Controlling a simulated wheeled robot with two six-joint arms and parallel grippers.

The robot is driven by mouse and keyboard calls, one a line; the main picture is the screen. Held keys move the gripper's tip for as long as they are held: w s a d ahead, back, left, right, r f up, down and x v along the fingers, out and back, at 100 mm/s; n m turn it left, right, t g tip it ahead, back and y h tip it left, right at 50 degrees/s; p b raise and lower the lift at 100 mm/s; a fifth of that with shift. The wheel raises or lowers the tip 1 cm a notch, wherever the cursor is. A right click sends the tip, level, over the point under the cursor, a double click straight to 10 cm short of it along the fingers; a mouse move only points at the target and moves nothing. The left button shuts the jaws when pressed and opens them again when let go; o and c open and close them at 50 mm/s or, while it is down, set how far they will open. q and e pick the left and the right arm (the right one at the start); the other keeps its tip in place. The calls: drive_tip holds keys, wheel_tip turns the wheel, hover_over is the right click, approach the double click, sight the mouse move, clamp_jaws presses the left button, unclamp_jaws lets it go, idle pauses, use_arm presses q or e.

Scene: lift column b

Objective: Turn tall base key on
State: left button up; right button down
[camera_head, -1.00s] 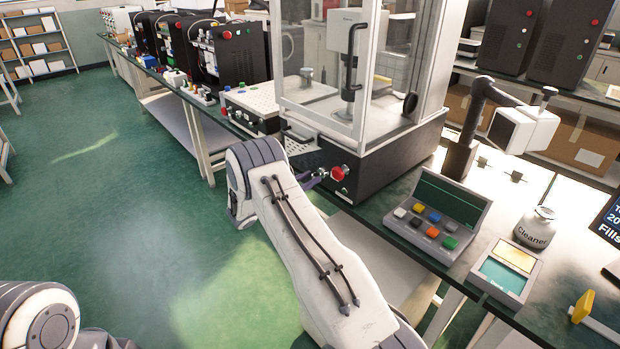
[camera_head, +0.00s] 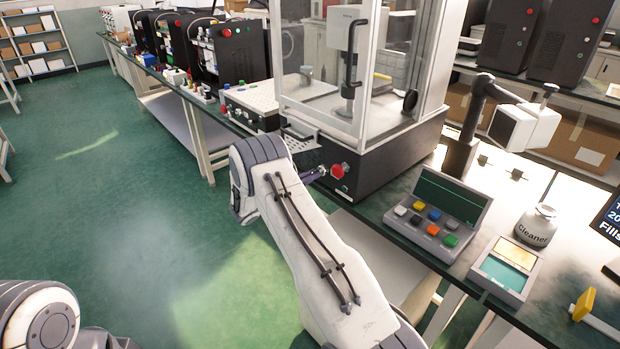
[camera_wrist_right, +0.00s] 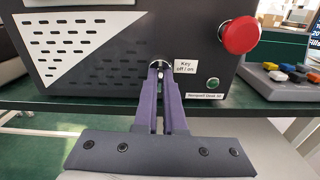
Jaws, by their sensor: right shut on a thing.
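The tall machine (camera_head: 385,160) has a black base with a glass-walled enclosure above it. In the right wrist view its base front (camera_wrist_right: 115,75) carries a small silver key switch (camera_wrist_right: 160,64) beside a white label reading "Key off / on" (camera_wrist_right: 186,66). My right gripper (camera_wrist_right: 161,72) has its purple fingers shut on the key, which they mostly hide, so its turn angle is hard to tell. In the head view the right gripper (camera_head: 314,174) is at the base front, partly behind my own arm. My left gripper is out of view.
A red mushroom button (camera_wrist_right: 239,35) and a green button (camera_wrist_right: 212,83) sit right of the key. A grey keypad box (camera_head: 440,215), a Cleaner bottle (camera_head: 536,227) and a small device (camera_head: 505,268) stand on the bench to the right. Green floor at left is clear.

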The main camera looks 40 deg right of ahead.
drive_tip(key=shift+s+f+m+b, duration=0.1)
drive_tip(key=shift+m+b, duration=2.75)
drive_tip(key=shift+b, duration=0.35)
drive_tip(key=shift+s+f+m+b, duration=0.1)
drive_tip(key=shift+m+b, duration=2.75)
drive_tip(key=shift+b, duration=0.35)
drive_tip(key=shift+r, duration=0.1)
drive_tip(key=c, duration=1)
unclamp_jaws()
drive_tip(key=shift+a, duration=0.1)
drive_tip(key=a, duration=1)
drive_tip(key=shift+s+a+p, duration=0.15)
drive_tip(key=shift+s+p, duration=0.15)
drive_tip(key=shift+s, duration=0.05)
